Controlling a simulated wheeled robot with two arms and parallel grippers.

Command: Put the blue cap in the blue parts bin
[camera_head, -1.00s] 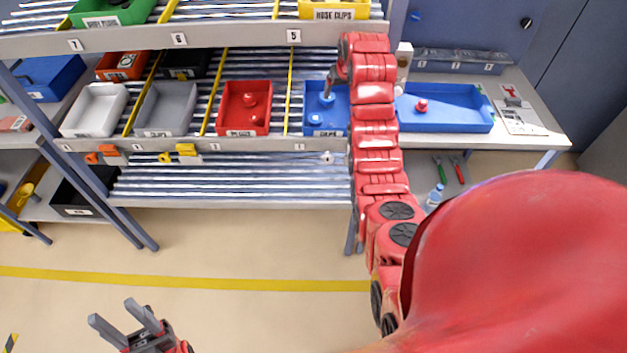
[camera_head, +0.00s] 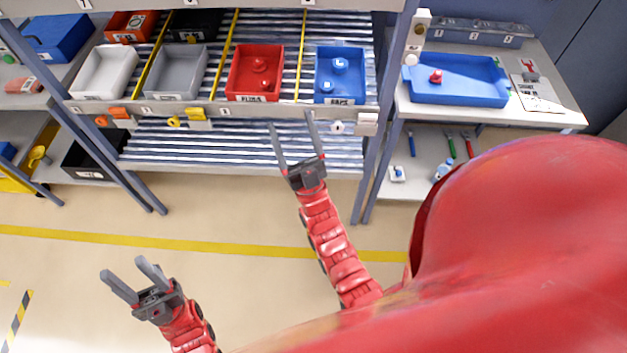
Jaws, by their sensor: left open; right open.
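The blue parts bin (camera_head: 356,97) stands on the shelf's middle tier, at the right end, with a "CAPS" label on its front. Two blue caps lie in it, one at the back (camera_head: 341,64) and one nearer the front left (camera_head: 326,86). My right gripper (camera_head: 291,120) is open and empty, in front of the shelf, below and left of the blue bin. My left gripper (camera_head: 123,268) is open and empty over the floor at lower left, far from the shelf.
A red bin (camera_head: 254,97) with red parts, a grey bin (camera_head: 178,95) and a white bin (camera_head: 95,95) stand left of the blue bin. A blue tray (camera_head: 460,98) with a red part lies on the side table (camera_head: 560,118). The floor in front is clear.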

